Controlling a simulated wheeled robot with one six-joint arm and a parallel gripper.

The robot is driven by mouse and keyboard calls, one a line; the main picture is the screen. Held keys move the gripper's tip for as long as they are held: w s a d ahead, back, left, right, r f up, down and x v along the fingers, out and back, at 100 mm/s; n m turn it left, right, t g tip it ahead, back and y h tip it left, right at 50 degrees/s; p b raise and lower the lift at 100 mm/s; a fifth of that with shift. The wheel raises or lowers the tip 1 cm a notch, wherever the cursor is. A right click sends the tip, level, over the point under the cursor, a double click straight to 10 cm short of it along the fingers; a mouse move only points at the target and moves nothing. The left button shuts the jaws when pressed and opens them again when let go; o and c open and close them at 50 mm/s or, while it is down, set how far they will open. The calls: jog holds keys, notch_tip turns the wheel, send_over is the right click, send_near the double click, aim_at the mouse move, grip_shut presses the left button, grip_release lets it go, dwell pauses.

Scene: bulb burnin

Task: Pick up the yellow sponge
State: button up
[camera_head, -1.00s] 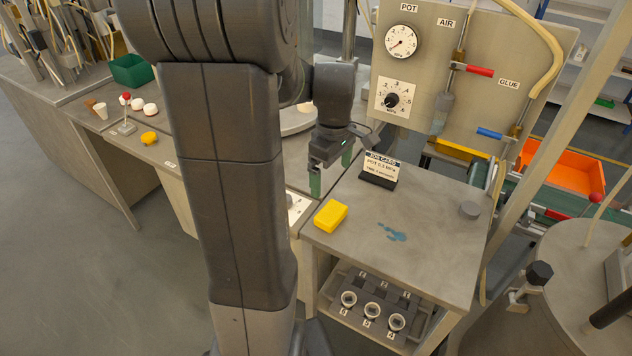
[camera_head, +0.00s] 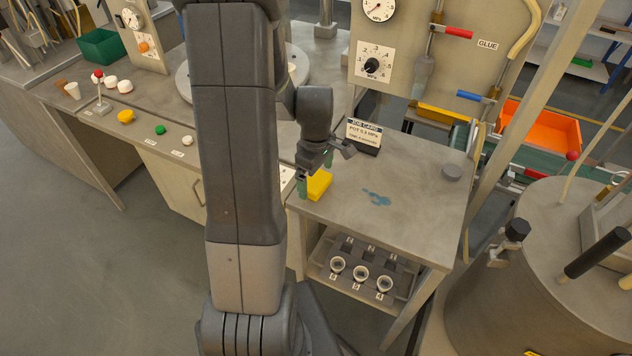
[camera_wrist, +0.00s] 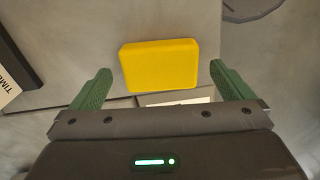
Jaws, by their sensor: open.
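The yellow sponge (camera_head: 319,184) lies on the left part of the grey worktop, near its left edge. In the wrist view the sponge (camera_wrist: 159,65) is a plain yellow block lying ahead of the fingertips, roughly centred between them. My gripper (camera_wrist: 160,80) is open, with one green finger on each side and clear gaps to the sponge. In the head view my gripper (camera_head: 314,172) is low at the sponge and hides part of it. Contact with the sponge does not show.
A job card stand (camera_head: 363,136) stands behind the sponge on the worktop (camera_head: 420,225). A rack with white rings (camera_head: 361,272) sits below.

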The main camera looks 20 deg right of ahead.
aim_at(316, 180)
jog(key=shift+f, duration=0.95)
jog(key=c, duration=1)
notch_tip(316, 180, up, 10)
jog(key=shift+o, duration=0.7)
jog(key=shift+c, duration=0.3)
